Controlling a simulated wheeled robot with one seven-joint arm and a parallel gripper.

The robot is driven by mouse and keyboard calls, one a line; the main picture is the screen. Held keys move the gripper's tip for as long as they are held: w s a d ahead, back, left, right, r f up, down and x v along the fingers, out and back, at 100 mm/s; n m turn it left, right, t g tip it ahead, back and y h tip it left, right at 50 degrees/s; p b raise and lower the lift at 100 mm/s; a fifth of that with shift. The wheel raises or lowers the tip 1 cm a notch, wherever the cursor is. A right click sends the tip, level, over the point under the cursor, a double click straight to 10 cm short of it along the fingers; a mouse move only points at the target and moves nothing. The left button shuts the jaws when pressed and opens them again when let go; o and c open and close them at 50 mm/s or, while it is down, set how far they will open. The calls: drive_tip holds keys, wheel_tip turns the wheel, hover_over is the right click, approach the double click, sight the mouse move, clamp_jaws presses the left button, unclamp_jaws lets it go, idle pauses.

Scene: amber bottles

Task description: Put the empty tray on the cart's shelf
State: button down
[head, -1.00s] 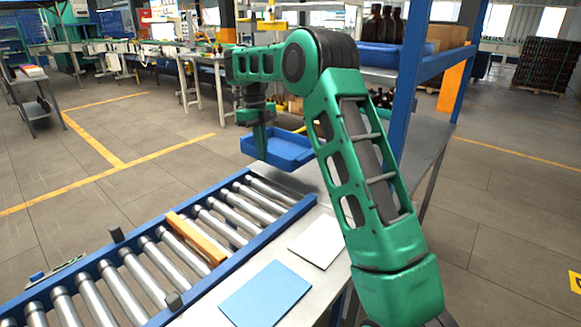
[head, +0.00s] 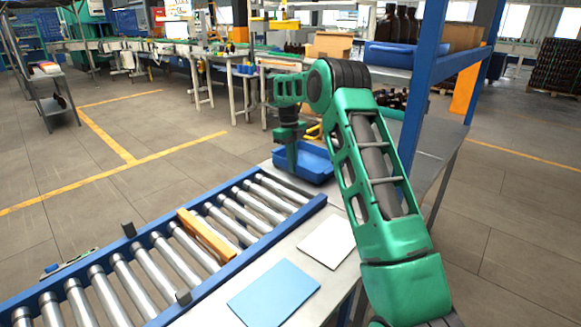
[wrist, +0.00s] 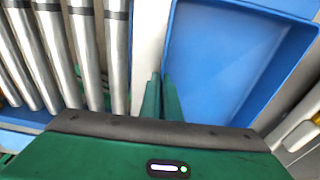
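The empty blue tray (head: 318,170) is at the far end of the metal bench, just past the rollers, partly hidden by my arm. My gripper (head: 291,165) points down at its left side. In the wrist view, the two green fingers (wrist: 162,98) are close together, one on each side of the tray's left wall, and look shut on it. The tray's inside (wrist: 225,60) is bare there. Whether its base touches the bench is not clear. A grey cart (head: 52,105) with shelves stands on the floor at the far left.
The roller conveyor (head: 262,240) with an orange bar (head: 207,235) lies left of the bench. A blue sheet (head: 273,293) and a white sheet (head: 327,241) lie on the bench. A blue post (head: 421,100) stands right of my arm. Floor between conveyor and cart is clear.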

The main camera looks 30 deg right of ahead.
drive_tip(key=shift+f, duration=0.15)
drive_tip(key=c, duration=2)
unclamp_jaws()
